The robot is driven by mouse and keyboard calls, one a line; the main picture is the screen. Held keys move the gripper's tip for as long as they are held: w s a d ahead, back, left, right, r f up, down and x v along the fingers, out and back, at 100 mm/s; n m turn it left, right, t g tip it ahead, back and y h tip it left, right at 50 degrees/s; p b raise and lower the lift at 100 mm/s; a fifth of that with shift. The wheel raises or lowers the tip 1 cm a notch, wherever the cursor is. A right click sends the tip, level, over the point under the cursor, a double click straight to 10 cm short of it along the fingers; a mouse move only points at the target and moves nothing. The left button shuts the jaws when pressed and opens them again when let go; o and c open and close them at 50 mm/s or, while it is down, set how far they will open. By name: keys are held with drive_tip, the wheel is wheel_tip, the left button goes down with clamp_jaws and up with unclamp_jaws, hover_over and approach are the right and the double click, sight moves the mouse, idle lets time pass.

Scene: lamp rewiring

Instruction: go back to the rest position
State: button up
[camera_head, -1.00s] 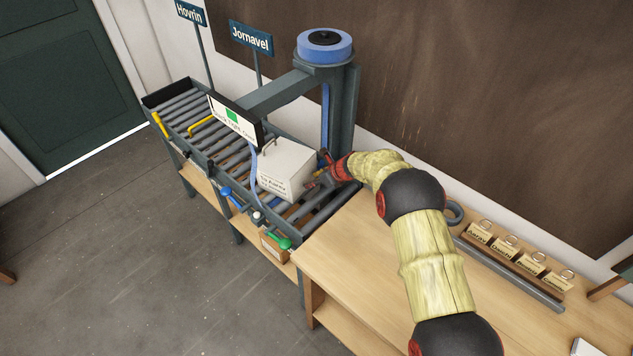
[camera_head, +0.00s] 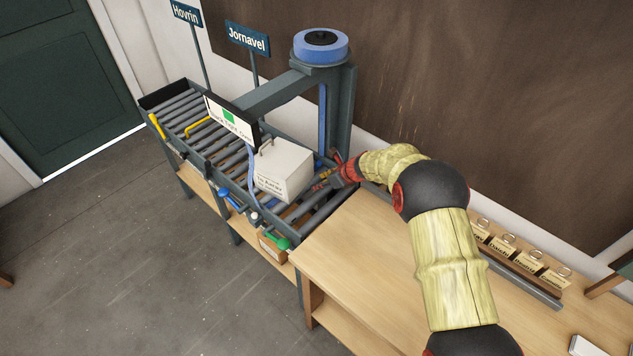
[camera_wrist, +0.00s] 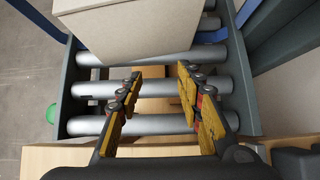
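My gripper (camera_head: 331,181) is at the right end of the roller conveyor, just right of a white box (camera_head: 284,168). In the wrist view my gripper (camera_wrist: 162,86) is open, with its yellow-padded fingers apart and nothing between them but rollers behind. The white box also shows at the top of the wrist view (camera_wrist: 140,28), apart from the fingertips. It stands on the rollers and has small lettering on its front and a handle on top.
The conveyor (camera_head: 312,208) has blue, green and yellow levers. A post with a blue reel (camera_head: 321,46) and a screen (camera_head: 232,118) stand over it. The wooden bench (camera_head: 345,262) holds a rack of labelled tags (camera_head: 515,256). Signs (camera_head: 248,38) stand behind. Floor at left is clear.

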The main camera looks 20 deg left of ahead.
drive_tip(key=shift+s+d, duration=0.1)
drive_tip(key=shift+d, duration=0.05)
idle(0.3)
drive_tip(key=s+d+r+n+b, duration=0.1)
drive_tip(key=d+r+n, duration=0.2)
drive_tip(key=d+r, duration=0.35)
drive_tip(key=s+d+r+n+b, duration=0.15)
drive_tip(key=d+r, duration=0.25)
drive_tip(key=r, duration=0.5)
drive_tip(key=s+d+r+n+t+h+b, duration=0.1)
drive_tip(key=s+d+r+n, duration=0.35)
drive_tip(key=d+r, duration=0.2)
drive_tip(key=s+d+r+n+t+h, duration=0.1)
drive_tip(key=s+d+r+n, duration=0.2)
drive_tip(key=s+d+r, duration=0.35)
drive_tip(key=s+d+f+n+t+h+b, duration=0.1)
drive_tip(key=s+d+n+h+b, duration=0.3)
drive_tip(key=s+d, duration=2.1)
drive_tip(key=s+n+h, duration=0.1)
drive_tip(key=n, duration=0.4)
drive_tip(key=shift+s+d+n+h, duration=0.2)
drive_tip(key=shift+s+n+h, duration=0.05)
drive_tip(key=shift+n+h, duration=0.05)
drive_tip(key=shift+c, duration=0.8)
